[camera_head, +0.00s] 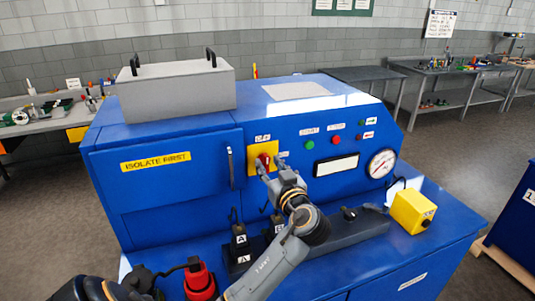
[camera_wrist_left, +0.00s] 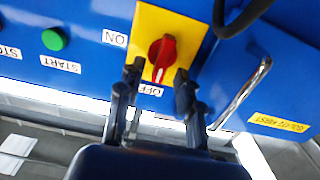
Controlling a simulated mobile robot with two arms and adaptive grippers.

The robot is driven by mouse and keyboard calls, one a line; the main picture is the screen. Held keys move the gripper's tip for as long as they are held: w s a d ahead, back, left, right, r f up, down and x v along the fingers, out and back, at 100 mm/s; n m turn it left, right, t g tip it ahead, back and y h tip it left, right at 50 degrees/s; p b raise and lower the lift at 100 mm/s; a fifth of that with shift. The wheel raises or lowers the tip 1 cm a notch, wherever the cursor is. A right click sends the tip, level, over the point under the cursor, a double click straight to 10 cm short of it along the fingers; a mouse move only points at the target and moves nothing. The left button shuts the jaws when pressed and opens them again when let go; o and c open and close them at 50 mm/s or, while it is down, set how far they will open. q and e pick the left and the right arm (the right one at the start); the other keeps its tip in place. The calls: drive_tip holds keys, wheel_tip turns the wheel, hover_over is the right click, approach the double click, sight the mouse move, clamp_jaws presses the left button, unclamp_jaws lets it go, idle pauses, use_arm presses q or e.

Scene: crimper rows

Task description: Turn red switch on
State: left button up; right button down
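The red switch (camera_head: 264,159) is a rotary knob on a yellow plate (camera_head: 254,147) on the sloped front of the blue machine. In the left wrist view the red switch (camera_wrist_left: 162,53) sits on its yellow plate (camera_wrist_left: 175,22) with ON and OFF labels; the picture is turned over. My left gripper (camera_head: 272,163) is at the switch. In the left wrist view its fingers (camera_wrist_left: 158,73) are apart, with tips either side of the knob's near end and nothing gripped. My right gripper is out of view.
A green button (camera_head: 310,146), a red button (camera_head: 337,139) and a gauge (camera_head: 381,164) are right of the switch. A door handle (camera_head: 230,167) is left of it.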

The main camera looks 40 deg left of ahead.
use_arm(q)
drive_tip(key=shift+w+a+r, duration=0.1)
drive_tip(key=shift+w+a, duration=0.25)
drive_tip(key=shift+a, duration=0.3)
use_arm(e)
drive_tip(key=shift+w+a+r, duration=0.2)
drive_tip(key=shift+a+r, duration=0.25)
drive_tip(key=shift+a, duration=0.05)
use_arm(q)
drive_tip(key=shift+c, duration=0.2)
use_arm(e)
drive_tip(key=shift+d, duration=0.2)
use_arm(q)
clamp_jaws()
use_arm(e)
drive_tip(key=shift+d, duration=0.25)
